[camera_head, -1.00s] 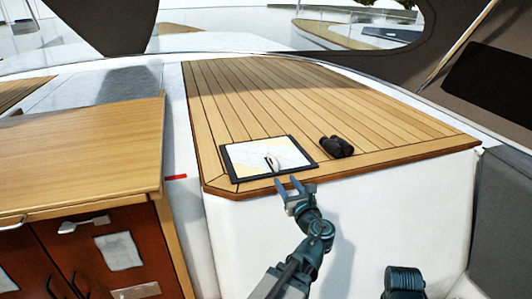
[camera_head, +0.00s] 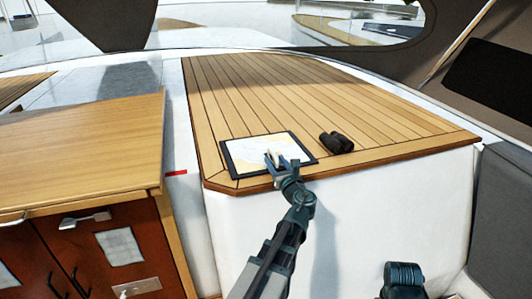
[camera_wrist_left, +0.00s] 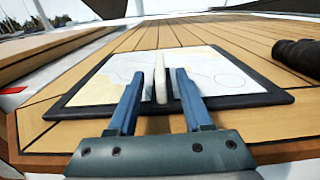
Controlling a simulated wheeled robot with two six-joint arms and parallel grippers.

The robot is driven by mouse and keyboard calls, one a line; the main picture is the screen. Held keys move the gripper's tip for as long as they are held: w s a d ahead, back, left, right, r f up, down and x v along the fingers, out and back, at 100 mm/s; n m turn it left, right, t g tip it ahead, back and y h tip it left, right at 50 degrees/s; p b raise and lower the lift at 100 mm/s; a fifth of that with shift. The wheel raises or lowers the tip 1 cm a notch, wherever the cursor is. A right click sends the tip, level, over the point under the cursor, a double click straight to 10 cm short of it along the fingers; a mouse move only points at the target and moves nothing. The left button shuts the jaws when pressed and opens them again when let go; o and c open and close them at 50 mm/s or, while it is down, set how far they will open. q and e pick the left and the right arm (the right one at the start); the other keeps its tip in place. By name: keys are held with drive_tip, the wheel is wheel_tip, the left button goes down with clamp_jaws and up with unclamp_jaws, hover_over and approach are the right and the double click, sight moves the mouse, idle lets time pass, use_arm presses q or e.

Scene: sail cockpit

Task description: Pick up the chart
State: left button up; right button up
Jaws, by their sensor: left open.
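The chart (camera_head: 247,151) is a pale map in a dark frame, lying flat near the front edge of the slatted wooden table. A small pale upright piece (camera_wrist_left: 160,78) stands on the middle of it. My left gripper (camera_head: 281,161) is open over the near part of the chart. In the left wrist view the chart (camera_wrist_left: 105,84) fills the middle, and the gripper (camera_wrist_left: 157,85) has one finger on each side of the upright piece, with gaps between. My right gripper is not seen; only a dark piece of my other arm shows at the bottom.
Black binoculars (camera_head: 336,142) lie on the table just right of the chart and also show in the left wrist view (camera_wrist_left: 298,54). The wooden table (camera_head: 300,88) is clear behind them. A wooden cabinet (camera_head: 85,140) stands at left.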

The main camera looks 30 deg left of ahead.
sight(272, 155)
use_arm(q)
drive_tip(key=x, duration=0.4)
drive_tip(key=shift+w+r, duration=0.1)
drive_tip(key=shift+w, duration=0.05)
drive_tip(key=shift+c, duration=0.2)
clamp_jaws()
idle(1.0)
